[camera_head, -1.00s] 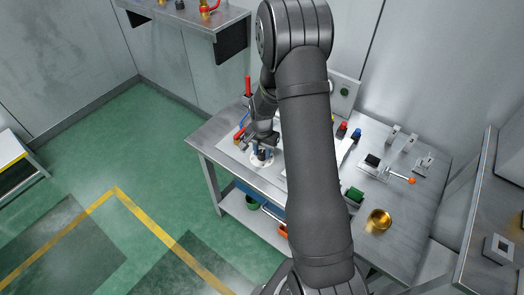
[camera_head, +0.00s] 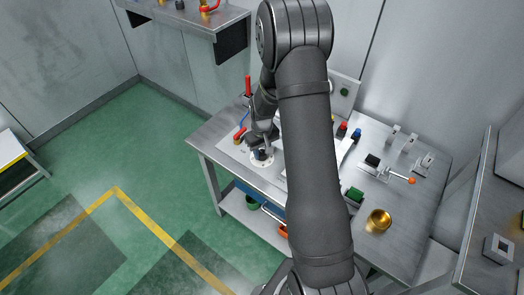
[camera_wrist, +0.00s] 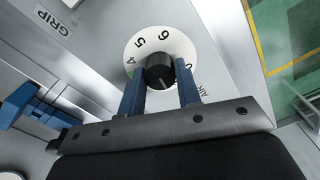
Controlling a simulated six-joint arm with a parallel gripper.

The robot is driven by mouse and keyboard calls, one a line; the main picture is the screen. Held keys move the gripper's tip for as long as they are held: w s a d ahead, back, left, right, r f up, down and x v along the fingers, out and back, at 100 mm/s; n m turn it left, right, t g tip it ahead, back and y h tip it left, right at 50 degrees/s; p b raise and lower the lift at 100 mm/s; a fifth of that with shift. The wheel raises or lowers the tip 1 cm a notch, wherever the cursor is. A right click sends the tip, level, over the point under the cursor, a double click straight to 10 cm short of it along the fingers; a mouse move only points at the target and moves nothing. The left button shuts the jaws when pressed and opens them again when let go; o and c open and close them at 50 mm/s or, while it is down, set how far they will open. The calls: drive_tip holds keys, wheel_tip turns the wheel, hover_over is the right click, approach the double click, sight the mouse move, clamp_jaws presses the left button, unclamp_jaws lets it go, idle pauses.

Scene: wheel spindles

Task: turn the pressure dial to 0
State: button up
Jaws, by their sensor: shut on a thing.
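The pressure dial is a black round knob (camera_wrist: 159,71) on a white disc (camera_wrist: 140,44) with black numbers. In the wrist view 4, 5 and 6 read clearly above the knob, and part of another figure shows by the right finger. The other numbers are hidden. A pale pointer line on the knob points down toward my palm. My gripper (camera_wrist: 159,76) has its two blue fingers on either side of the knob, shut on it. In the head view, my gripper (camera_head: 262,147) is over the white disc (camera_head: 262,163) on the bench, partly hiding the knob.
A label reading GRIP (camera_wrist: 56,21) and blue parts (camera_wrist: 28,108) lie left of the dial. On the bench (camera_head: 400,205), a brass cup (camera_head: 379,219), a lever with an orange knob (camera_head: 411,180) and red and blue buttons stand right of my arm.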

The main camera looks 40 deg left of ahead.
sight(262, 152)
drive_tip(key=n, duration=0.5)
drive_tip(key=shift+n, duration=0.3)
drive_tip(key=n, duration=0.5)
drive_tip(key=shift+n, duration=0.4)
drive_tip(key=o, duration=1)
drive_tip(key=shift+c, duration=0.2)
wheel_tip(262, 152, up, 17)
drive_tip(key=shift+r, duration=0.2)
